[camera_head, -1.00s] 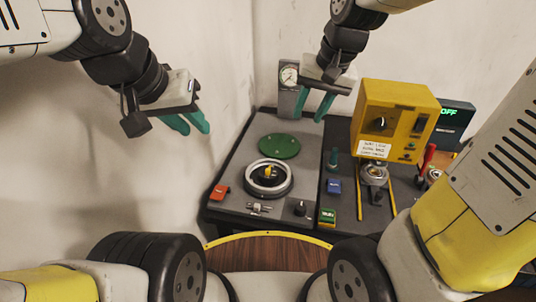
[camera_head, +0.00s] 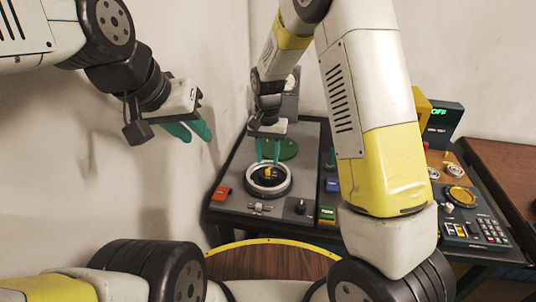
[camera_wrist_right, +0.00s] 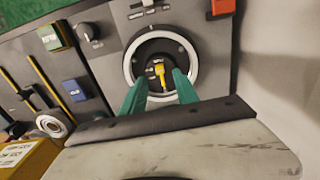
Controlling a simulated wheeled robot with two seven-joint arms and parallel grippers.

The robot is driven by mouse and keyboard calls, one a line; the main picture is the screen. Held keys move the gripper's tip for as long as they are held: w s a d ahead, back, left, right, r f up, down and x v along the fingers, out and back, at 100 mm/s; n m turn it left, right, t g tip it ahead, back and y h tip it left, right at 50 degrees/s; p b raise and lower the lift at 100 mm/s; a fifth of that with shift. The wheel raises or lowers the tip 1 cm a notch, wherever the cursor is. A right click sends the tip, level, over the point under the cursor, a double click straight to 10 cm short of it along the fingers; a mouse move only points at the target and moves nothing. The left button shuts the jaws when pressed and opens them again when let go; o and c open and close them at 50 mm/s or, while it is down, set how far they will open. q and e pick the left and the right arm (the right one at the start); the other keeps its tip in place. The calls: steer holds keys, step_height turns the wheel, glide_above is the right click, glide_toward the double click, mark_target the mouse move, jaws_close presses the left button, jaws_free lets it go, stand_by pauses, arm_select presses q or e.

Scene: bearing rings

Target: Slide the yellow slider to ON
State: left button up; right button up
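A small yellow piece (camera_head: 268,172), which looks like the slider, sits on a dark round plate inside a pale ring (camera_head: 249,187) on the grey panel. In the right wrist view the yellow piece (camera_wrist_right: 160,73) shows in the ring just beyond and between my fingertips. No ON marking is legible there. My right gripper (camera_head: 267,158) is open, its teal fingers pointing down at the ring's far side; in its wrist view the fingers (camera_wrist_right: 160,78) are apart with nothing held. Contact cannot be told. My left gripper (camera_head: 194,131) is open and empty by the left wall.
My right arm hides much of the yellow box (camera_head: 423,103). A keypad panel (camera_head: 487,230) stands at the right.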

mark_target(268, 170)
steer(key=shift+f, duration=2.4)
steer(key=shift+c, duration=0.3)
jaws_close()
